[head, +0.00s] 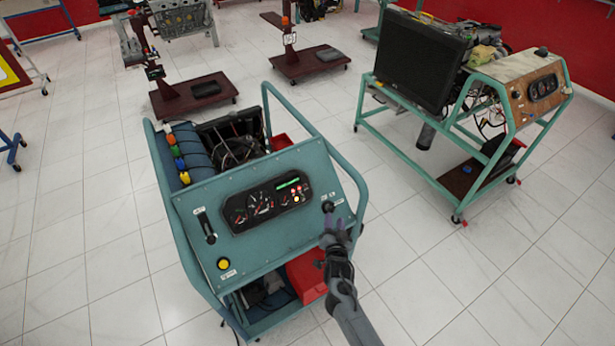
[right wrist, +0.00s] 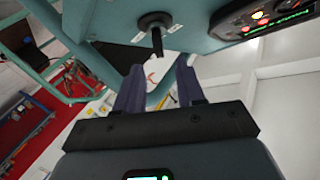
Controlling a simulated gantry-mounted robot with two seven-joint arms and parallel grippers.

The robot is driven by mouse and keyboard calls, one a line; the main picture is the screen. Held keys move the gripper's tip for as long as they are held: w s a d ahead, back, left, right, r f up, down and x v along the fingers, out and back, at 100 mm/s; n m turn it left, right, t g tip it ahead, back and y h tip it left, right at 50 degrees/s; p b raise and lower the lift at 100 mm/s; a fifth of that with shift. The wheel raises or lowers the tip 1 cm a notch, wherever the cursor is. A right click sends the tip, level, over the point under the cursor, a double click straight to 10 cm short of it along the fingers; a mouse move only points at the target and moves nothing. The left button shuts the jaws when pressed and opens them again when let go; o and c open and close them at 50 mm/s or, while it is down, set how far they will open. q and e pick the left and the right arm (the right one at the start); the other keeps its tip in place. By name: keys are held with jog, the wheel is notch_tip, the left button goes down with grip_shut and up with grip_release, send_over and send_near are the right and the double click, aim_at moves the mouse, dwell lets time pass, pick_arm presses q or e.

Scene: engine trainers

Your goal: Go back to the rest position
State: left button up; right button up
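The teal engine trainer (head: 268,190) stands in the middle of the head view. Its gauge cluster (head: 266,203) is lit, with a green display and red lights. A black knob (head: 328,207) sits at the panel's right side; in the right wrist view the knob (right wrist: 155,22) shows its stem pointing toward my gripper. My right gripper (head: 335,228) is just in front of the knob. In the right wrist view, its two fingers (right wrist: 158,85) are spread with a gap between them and hold nothing. The stem's end lies near the fingertips; I cannot tell contact. My left gripper is out of view.
The panel also has a black lever (head: 206,228) and a yellow button (head: 223,263). A red box (head: 306,275) sits low in the frame. A second trainer with a dark radiator (head: 418,62) stands at right. Stands on dark red bases are behind. Tiled floor is free at left and right.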

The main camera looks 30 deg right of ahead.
jog(key=s+d+f+n+y, duration=0.1)
jog(key=s+f, duration=0.2)
jog(key=s, duration=0.2)
jog(key=s+d+f+n, duration=0.1)
jog(key=s+d+f, duration=0.1)
jog(key=s, duration=0.3)
jog(key=s+a+r+n+g+y, duration=0.45)
jog(key=s+a+r+n, duration=0.2)
jog(key=s+a, duration=0.35)
jog(key=s+a+r+n+g+y, duration=0.3)
jog(key=s+a+r+n+g, duration=0.4)
jog(key=s, duration=0.4)
notch_tip(320, 180, up, 19)
jog(key=m+t+p, duration=0.1)
jog(key=p, duration=1.7)
jog(key=shift+s+f+m, duration=0.1)
jog(key=shift+m, duration=0.15)
